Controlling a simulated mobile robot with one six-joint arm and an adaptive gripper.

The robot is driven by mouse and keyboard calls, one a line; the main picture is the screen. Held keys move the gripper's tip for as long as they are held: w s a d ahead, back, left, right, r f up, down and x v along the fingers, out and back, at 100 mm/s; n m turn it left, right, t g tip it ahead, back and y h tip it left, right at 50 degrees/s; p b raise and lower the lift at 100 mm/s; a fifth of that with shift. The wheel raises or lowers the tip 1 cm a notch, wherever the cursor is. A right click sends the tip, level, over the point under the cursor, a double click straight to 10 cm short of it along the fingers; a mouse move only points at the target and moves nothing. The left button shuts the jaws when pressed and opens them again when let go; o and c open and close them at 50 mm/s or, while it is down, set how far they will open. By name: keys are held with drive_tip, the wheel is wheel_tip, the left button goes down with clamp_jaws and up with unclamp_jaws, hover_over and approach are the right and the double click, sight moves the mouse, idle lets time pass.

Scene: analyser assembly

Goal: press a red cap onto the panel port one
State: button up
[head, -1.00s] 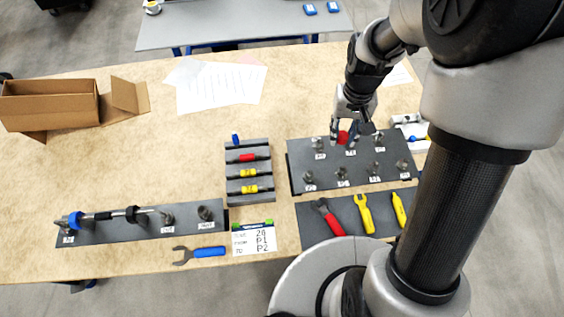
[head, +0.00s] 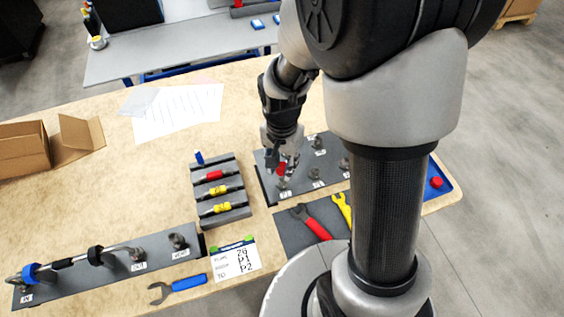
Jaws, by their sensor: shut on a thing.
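My gripper (head: 279,163) is shut on a red cap (head: 281,170) and points down. The cap is at the left end of the dark port panel (head: 268,186), just above or at the front-left port (head: 283,185). I cannot tell whether the cap touches that port. The port's small white label is too small to read. Other ports (head: 314,173) on the panel stand bare, and my arm hides the panel's right part. A second red cap (head: 436,182) lies in a blue tray (head: 446,190) at the right.
A grey rack (head: 228,217) with red and yellow tools stands left of the panel. A tool mat (head: 290,235) with a red wrench (head: 311,222) lies in front. A pipe assembly (head: 80,262), a blue wrench (head: 181,286) and a card (head: 235,261) are at front left.

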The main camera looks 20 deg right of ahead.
drive_tip(key=shift+f+b, duration=1.3)
drive_tip(key=shift+f, duration=0.6)
drive_tip(key=shift+f+b, duration=0.7)
drive_tip(key=shift+f, duration=0.45)
drive_tip(key=o, duration=0.8)
drive_tip(key=shift+c, duration=0.2)
wheel_tip(320, 180, up, 11)
drive_tip(key=shift+r, duration=0.5)
